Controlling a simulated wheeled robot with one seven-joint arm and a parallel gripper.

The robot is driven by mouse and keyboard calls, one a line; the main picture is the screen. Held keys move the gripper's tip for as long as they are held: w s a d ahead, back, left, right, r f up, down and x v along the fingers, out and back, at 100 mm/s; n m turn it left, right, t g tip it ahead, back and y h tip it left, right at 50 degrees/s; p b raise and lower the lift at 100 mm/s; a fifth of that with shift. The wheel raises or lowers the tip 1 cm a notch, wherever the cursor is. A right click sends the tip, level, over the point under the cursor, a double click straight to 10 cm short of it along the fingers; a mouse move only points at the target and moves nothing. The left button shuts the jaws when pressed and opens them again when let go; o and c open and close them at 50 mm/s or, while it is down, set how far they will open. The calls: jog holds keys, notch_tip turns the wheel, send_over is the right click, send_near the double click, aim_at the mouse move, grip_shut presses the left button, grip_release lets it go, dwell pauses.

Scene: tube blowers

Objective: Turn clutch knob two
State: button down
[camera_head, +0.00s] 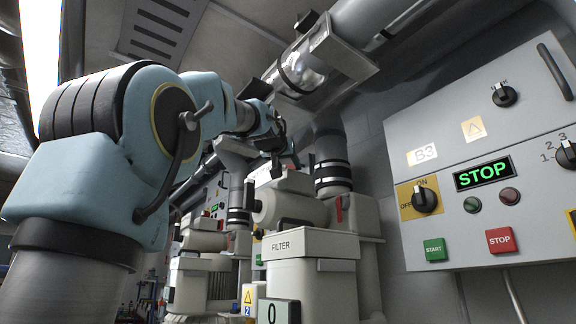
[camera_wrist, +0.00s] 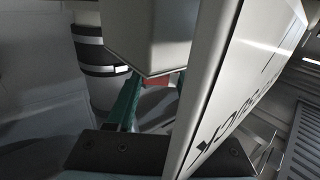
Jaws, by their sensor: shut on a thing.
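In the wrist view the two green fingers of my gripper (camera_wrist: 157,92) reach in under a pale grey housing (camera_wrist: 150,35). A small red part (camera_wrist: 158,81) shows between the fingertips, and my gripper is shut on it. The housing and a pale panel with dark lettering (camera_wrist: 240,75) hide much of the contact. In the head view my arm reaches over to the blower units at the centre, and its gripper end (camera_head: 283,150) is small and dark there. I cannot make out a label naming clutch knob two.
A control panel (camera_head: 475,225) on the right has a lit STOP display (camera_head: 484,173) and black rotary knobs. A unit marked FILTER (camera_head: 300,246) stands at the centre. A duct with a clear section (camera_head: 302,72) runs overhead. A banded pipe (camera_wrist: 98,55) stands left of my fingers.

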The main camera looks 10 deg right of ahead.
jog(key=shift+d+r+n+y, duration=0.1)
jog(key=shift+n+y, duration=0.2)
jog(key=shift+y, duration=0.1)
jog(key=shift+s+d+n+t+y+p, duration=0.15)
jog(key=shift+n+t+y+p, duration=0.15)
jog(key=shift+n+t+y, duration=0.45)
jog(key=shift+d+n+y+b, duration=0.15)
jog(key=shift+n+y+b, duration=0.15)
jog(key=shift+n+y, duration=0.8)
jog(key=shift+d+n+y+b, duration=0.2)
jog(key=shift+n+y, duration=0.25)
jog(key=shift+y, duration=1.2)
jog(key=n+y+p, duration=0.1)
jog(key=n+y, duration=0.2)
jog(key=y, duration=0.1)
jog(key=shift+s+d+y, duration=0.1)
jog(key=shift+d+y, duration=0.05)
jog(key=shift+y, duration=0.15)
jog(key=shift+n+g+y+p, duration=0.65)
jog(key=shift+n+y+p, duration=0.25)
jog(key=shift+y, duration=0.5)
jog(key=shift+c, duration=1.4)
grip_release()
